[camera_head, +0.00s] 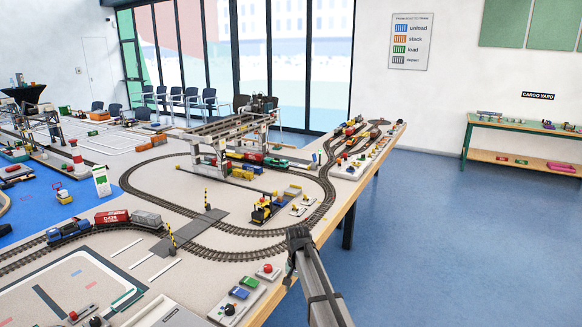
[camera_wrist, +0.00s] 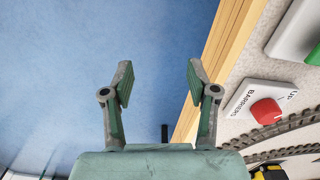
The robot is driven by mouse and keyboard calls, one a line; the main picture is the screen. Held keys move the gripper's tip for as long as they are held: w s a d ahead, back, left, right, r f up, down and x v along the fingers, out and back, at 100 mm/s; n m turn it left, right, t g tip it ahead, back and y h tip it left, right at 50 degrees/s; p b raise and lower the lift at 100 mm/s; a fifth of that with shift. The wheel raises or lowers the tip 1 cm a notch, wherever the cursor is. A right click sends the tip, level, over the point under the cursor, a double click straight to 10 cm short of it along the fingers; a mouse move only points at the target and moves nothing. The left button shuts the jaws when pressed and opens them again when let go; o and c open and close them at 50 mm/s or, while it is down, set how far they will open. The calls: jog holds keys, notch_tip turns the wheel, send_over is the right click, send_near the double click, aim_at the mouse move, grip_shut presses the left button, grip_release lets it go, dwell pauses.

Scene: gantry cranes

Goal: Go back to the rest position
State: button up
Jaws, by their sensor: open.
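My gripper (camera_wrist: 158,82) is open in the wrist view, with nothing between its two fingers. Blue floor shows between and beyond the fingers, and the wooden table edge (camera_wrist: 208,75) runs just to their right. In the head view my gripper (camera_head: 298,238) is at the end of my arm, by the right edge of the train table (camera_head: 345,215). Its fingers are too small there to make out clearly.
A panel labelled barriers, with a red button (camera_wrist: 266,111), sits close right of the gripper. Track, a yellow-black locomotive (camera_head: 262,210) and a gantry crane (camera_head: 228,130) stand on the table. Blue floor (camera_head: 450,240) lies free to the right. A side table (camera_head: 520,127) stands farther back.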

jog(key=s+d+f+n, duration=0.1)
jog(key=s+d+f, duration=0.4)
jog(key=s, duration=0.6)
jog(key=s+d+f+n, duration=0.2)
jog(key=s+d+f, duration=0.3)
jog(key=s, duration=0.5)
jog(key=s+d+f+n, duration=0.1)
jog(key=s+d+f, duration=0.4)
jog(key=s, duration=0.6)
jog(key=s+f+g, duration=0.3)
jog(key=s+f, duration=0.5)
jog(key=s, duration=0.5)
jog(key=s+f+g, duration=0.3)
jog(key=s+f, duration=0.6)
jog(key=s, duration=0.5)
jog(key=shift+s+d+f+g, duration=0.15)
jog(key=shift+d+g, duration=0.1)
jog(key=shift+g, duration=0.15)
